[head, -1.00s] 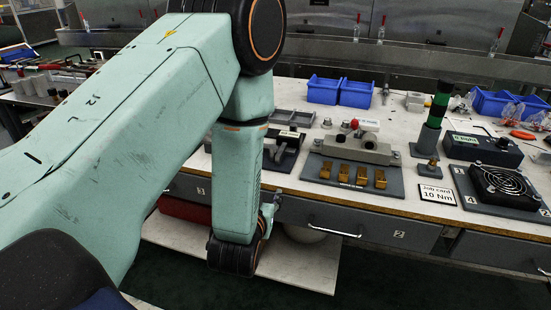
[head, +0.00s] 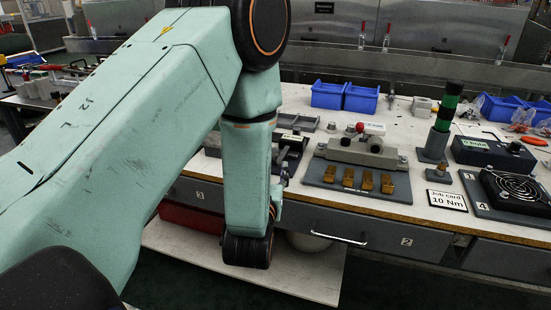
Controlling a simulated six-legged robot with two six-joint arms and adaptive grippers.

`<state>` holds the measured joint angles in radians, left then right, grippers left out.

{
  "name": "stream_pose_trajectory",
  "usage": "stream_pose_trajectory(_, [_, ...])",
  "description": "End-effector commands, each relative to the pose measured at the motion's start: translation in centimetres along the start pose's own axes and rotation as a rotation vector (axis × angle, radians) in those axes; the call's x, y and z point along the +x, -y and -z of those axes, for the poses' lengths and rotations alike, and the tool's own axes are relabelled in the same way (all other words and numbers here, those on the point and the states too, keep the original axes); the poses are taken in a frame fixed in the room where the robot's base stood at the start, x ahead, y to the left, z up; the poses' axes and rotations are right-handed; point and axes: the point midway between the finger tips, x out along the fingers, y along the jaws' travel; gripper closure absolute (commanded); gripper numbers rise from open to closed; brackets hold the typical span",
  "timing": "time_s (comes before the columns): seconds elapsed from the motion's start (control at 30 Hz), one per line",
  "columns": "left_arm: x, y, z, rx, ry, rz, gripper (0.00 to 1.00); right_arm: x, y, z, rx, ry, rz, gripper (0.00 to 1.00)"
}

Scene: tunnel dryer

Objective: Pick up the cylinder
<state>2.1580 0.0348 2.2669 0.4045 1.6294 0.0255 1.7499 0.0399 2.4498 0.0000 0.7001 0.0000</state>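A green and black upright cylinder (head: 447,107) stands on a grey base toward the right of the bench. I cannot tell whether it is the task's cylinder, as small grey cylinders (head: 44,87) also stand at the far left. My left arm crosses the left and middle of the head view, its wrist hanging low in front of the bench drawers. Its gripper fingers do not show; the forearm hides what lies behind it. My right gripper is not in view.
The white bench (head: 415,208) holds a fixture with several brass blocks (head: 367,182), a black fan (head: 513,187), a job card (head: 446,200) and blue bins (head: 327,95). A white board (head: 300,275) lies low under the drawers.

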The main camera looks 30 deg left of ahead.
Motion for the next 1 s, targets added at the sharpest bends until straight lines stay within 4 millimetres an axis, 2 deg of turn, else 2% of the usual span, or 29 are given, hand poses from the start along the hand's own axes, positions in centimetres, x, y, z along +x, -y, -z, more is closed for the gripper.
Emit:
stream_pose_trajectory(0.6, [7.0,0.0,0.1,-0.001,-0.001,0.001,0.5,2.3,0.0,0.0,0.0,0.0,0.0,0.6])
stream_pose_trajectory(0.87, [7.3,-0.1,0.2,0.001,0.0,0.0,0.5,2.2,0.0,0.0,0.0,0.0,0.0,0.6])
stream_pose_trajectory(1.0, [7.3,-0.1,0.2,0.0,0.001,0.0,0.61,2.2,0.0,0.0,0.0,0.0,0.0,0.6])
